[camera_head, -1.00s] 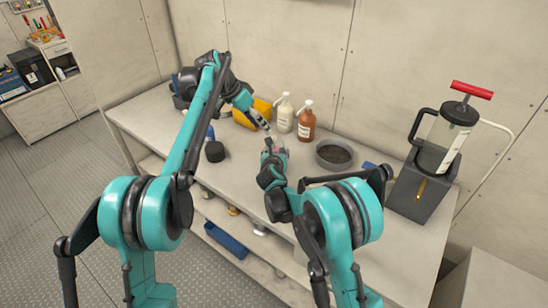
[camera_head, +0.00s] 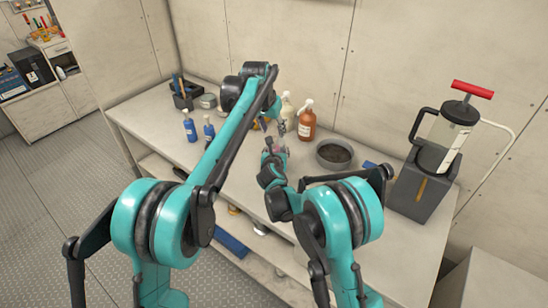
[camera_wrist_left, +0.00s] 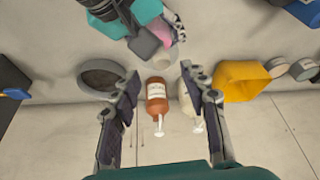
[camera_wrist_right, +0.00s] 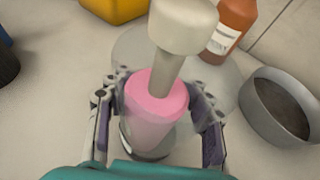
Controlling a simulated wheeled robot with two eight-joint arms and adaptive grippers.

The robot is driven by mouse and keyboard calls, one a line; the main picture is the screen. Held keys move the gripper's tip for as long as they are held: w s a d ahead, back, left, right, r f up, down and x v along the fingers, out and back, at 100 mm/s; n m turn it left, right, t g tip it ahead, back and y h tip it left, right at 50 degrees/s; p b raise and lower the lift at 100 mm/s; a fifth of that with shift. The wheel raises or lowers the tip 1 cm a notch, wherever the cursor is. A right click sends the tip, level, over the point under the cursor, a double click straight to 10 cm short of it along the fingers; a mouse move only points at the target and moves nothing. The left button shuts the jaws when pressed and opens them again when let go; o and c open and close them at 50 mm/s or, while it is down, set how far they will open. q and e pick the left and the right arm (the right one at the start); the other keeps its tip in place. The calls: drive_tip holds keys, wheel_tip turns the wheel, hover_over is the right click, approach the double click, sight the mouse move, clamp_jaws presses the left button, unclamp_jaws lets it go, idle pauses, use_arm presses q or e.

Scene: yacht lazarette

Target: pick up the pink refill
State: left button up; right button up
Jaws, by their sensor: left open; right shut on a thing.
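The pink refill (camera_wrist_right: 155,100) is a pink cylinder with a pale grey stem and knob on top. It stands between the fingers of my right gripper (camera_wrist_right: 157,85), which is shut on it. It also shows as a small pink patch in the left wrist view (camera_wrist_left: 161,31), and in the head view my right gripper (camera_head: 274,150) is low over the bench. My left gripper (camera_head: 281,128) is open and empty, just behind the right one. In the left wrist view its fingers (camera_wrist_left: 160,80) are spread, with bottles beyond them. The refill's lower end is partly hidden.
An orange-brown pump bottle (camera_head: 306,122) and a cream one (camera_head: 287,108) stand at the back. A grey bowl (camera_head: 334,155) is right of my grippers. A yellow bin (camera_wrist_left: 240,82) is near the cream bottle. A large pump device (camera_head: 438,150) stands at right; two blue bottles (camera_head: 190,128) at left.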

sight(274, 138)
use_arm(q)
drive_tip(key=shift+a+x, duration=0.15)
drive_tip(key=shift+x, duration=1.1)
drive_tip(key=shift+a+x, duration=0.15)
drive_tip(key=shift+x, duration=1.05)
drive_tip(key=shift+s+f, duration=0.15)
drive_tip(key=shift+s, duration=0.05)
drive_tip(key=c, duration=0.9)
clamp_jaws()
drive_tip(key=shift+s+d, duration=0.1)
